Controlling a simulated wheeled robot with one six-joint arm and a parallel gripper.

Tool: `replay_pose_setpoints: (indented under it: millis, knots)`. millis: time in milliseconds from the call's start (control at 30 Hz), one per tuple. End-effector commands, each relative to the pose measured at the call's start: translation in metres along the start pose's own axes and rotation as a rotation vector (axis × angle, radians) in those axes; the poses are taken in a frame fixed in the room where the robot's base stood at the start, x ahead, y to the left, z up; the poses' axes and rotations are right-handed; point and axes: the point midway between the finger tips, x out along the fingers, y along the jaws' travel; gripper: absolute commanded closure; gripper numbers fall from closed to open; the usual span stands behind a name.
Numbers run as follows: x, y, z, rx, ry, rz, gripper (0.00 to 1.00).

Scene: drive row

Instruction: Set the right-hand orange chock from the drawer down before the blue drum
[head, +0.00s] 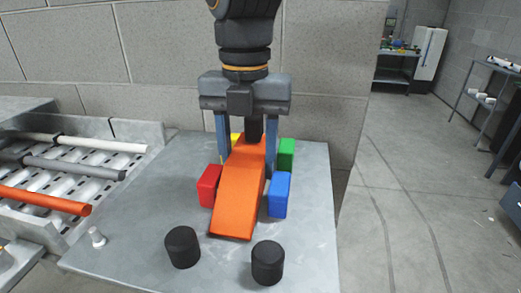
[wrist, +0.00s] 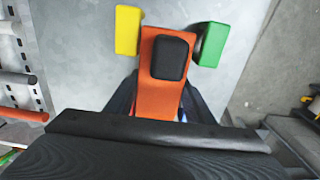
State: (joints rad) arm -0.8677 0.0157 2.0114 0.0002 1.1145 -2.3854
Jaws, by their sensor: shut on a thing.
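A long orange sloped piece (head: 238,200) lies under my gripper, its near end low toward the front of the grey table. My gripper (head: 249,160) points down with its fingers on either side of the piece's upper part, shut on it. The piece also shows in the wrist view (wrist: 158,100), with a black rounded block (wrist: 170,58) over its far end. I cannot tell whether the piece touches the table. No blue drum or drawer shows; a blue block (head: 279,195) stands close to the piece's right side.
A red block (head: 209,186) stands left of the piece, a green block (head: 287,154) behind right, and a yellow block (wrist: 127,30) behind left. Two black cylinders (head: 182,247) (head: 268,263) stand in front. A roller tray (head: 85,165) with rods is at left. Open floor (head: 400,220) lies right.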

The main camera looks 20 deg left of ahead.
Motion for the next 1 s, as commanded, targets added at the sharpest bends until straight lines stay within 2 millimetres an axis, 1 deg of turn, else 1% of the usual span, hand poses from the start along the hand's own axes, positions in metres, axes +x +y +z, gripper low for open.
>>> replay_pose_setpoints:
  millis: [233,267,300,367,667,767,867,1000]
  knots:
    - [0.002,0.000,0.000,0.000,0.000,0.000,0.87]
    - [0.003,0.000,0.000,0.000,0.000,0.000,0.50]
    - [0.003,0.000,0.000,0.000,0.000,0.000,0.43]
    - [0.003,0.000,0.000,0.000,0.000,0.000,0.33]
    - [0.002,0.000,0.000,0.000,0.000,0.000,0.33]
    - [-0.004,0.000,0.001,0.000,-0.001,0.001,0.33]
    - [-0.016,0.001,0.001,0.000,-0.003,0.002,0.33]
    - [-0.043,0.001,0.001,0.000,-0.004,0.004,0.33]
